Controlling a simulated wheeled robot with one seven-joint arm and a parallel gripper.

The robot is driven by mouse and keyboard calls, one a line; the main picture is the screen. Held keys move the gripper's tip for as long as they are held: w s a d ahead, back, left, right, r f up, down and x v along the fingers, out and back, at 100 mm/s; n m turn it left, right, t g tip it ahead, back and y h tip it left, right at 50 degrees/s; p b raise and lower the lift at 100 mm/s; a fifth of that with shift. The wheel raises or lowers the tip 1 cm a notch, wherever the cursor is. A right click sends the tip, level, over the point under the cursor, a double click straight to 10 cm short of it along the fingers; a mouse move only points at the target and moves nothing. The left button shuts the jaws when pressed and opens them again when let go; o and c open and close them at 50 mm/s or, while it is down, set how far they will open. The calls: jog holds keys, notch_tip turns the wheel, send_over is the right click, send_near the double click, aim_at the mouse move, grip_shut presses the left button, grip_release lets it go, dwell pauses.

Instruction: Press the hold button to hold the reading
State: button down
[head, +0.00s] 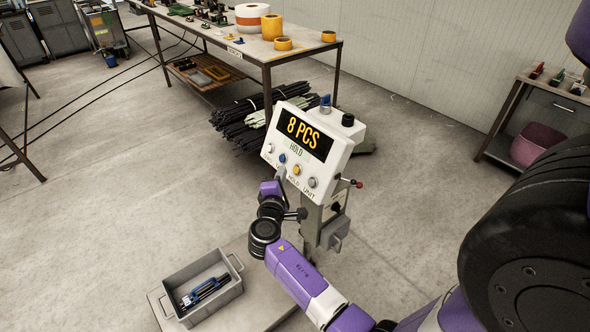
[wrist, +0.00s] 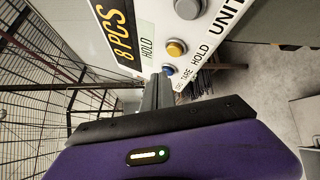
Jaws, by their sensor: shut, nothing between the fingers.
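A white readout unit (head: 330,161) on a post has a dark display (head: 304,133) reading "8 PCS" in yellow. The yellow hold button (head: 296,170) lies between the blue button (head: 282,158) and a grey one (head: 312,182). In the wrist view the yellow button (wrist: 176,48) is uncovered beside the "HOLD" label. My gripper (head: 281,172) is shut and empty, its tips close to the blue button (wrist: 168,70); I cannot tell whether they touch.
A grey crate (head: 170,308) with blue and black items sits on a low platform below left. A red-knobbed lever (head: 359,184) sticks out right of the unit.

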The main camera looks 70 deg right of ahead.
jog(key=shift+w+a+r, duration=0.3)
jog(key=shift+w+a, duration=0.05)
jog(key=shift+a, duration=0.2)
jog(key=shift+w+a+r, duration=0.25)
jog(key=shift+w+a, duration=0.1)
jog(key=shift+a, duration=0.2)
jog(key=shift+w, duration=0.1)
jog(key=w+a+t+y, duration=0.2)
jog(key=w+t, duration=0.1)
jog(key=w, duration=0.1)
jog(key=s+a+m+t+y, duration=0.15)
jog(key=a+t+y, duration=0.25)
jog(key=a, duration=0.7)
jog(key=s+a+m+t+y, duration=0.1)
jog(key=s+a+t+y, duration=0.2)
jog(key=a, duration=0.8)
jog(key=s+a+r+m+y, duration=0.1)
jog(key=s+a+r+y, duration=0.1)
jog(key=s+a, duration=0.3)
jog(key=s+a+r+y, duration=0.3)
jog(key=s+a, duration=0.3)
jog(key=s, duration=0.4)
jog(key=s+a+r+m+t+y, duration=0.1)
jog(key=s+a+r+y, duration=0.1)
jog(key=s+a, duration=0.3)
jog(key=s+r, duration=0.1)
jog(key=s, duration=0.1)
jog(key=shift+s+a+r+m+y, duration=0.15)
jog(key=shift+s+m+y, duration=0.15)
jog(key=shift+m, duration=0.05)
